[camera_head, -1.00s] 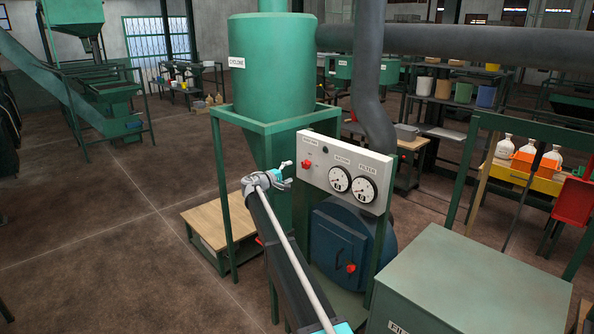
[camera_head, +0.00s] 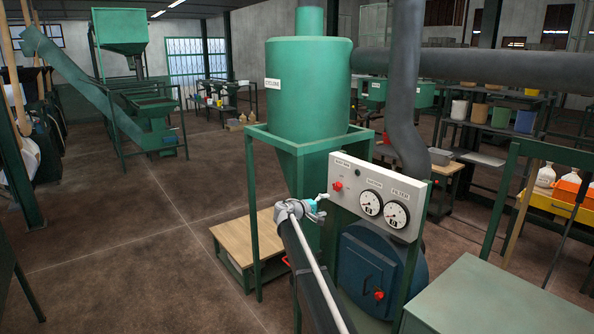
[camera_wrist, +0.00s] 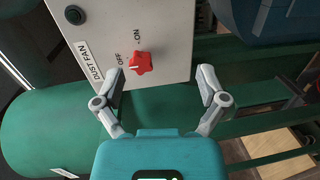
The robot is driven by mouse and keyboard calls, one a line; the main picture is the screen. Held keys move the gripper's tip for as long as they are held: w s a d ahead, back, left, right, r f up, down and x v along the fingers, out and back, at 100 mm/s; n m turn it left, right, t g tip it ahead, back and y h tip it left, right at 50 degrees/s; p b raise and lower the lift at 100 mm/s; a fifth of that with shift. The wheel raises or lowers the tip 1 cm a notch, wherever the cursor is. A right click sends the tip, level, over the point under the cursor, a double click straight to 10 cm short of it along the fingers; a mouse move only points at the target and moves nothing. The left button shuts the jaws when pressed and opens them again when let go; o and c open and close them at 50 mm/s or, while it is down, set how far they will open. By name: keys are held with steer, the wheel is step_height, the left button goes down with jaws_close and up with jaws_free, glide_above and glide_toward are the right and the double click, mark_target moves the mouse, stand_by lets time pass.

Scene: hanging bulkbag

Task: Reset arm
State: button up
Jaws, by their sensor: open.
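My gripper (camera_head: 321,204) is in front of the left end of a white control panel (camera_head: 378,199), at the end of my arm reaching up from the bottom. In the wrist view, its two grey fingers (camera_wrist: 161,84) are spread apart with nothing between them. A red knob (camera_wrist: 141,63) on the panel, marked ON and OFF under a DUST FAN label (camera_wrist: 90,60), lies beyond the fingertips, apart from them. The same knob also shows in the head view (camera_head: 337,186).
The green cyclone (camera_head: 308,88) on its frame stands behind the panel. A blue round-bodied unit (camera_head: 372,262) is below the panel, and a green cabinet (camera_head: 500,300) is at the lower right. A wooden-topped low table (camera_head: 240,238) stands left. The floor farther left is open.

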steer(key=s+d+f+m+g+y, duration=0.1)
steer(key=s+d+f+g+y, duration=0.2)
steer(key=s, duration=0.4)
steer(key=s+d+f+m+g, duration=0.15)
steer(key=s+d+f, duration=0.25)
steer(key=s, duration=0.4)
steer(key=s+f+m+g+y, duration=0.1)
steer(key=s+f+y, duration=0.2)
steer(key=s, duration=0.9)
steer(key=s+a+f+m+g+y, duration=0.1)
steer(key=s+f+g+y, duration=0.1)
steer(key=s, duration=0.9)
steer(key=s+a+f+m+g+y, duration=0.1)
steer(key=s+f+y, duration=0.3)
steer(key=s, duration=0.8)
steer(key=shift+s+a+m+y, duration=0.15)
steer(key=shift+s+m+y, duration=0.2)
steer(key=shift+y, duration=0.65)
steer(key=shift+w+f+g, duration=0.1)
steer(key=shift+g, duration=0.15)
steer(key=c, duration=0.5)
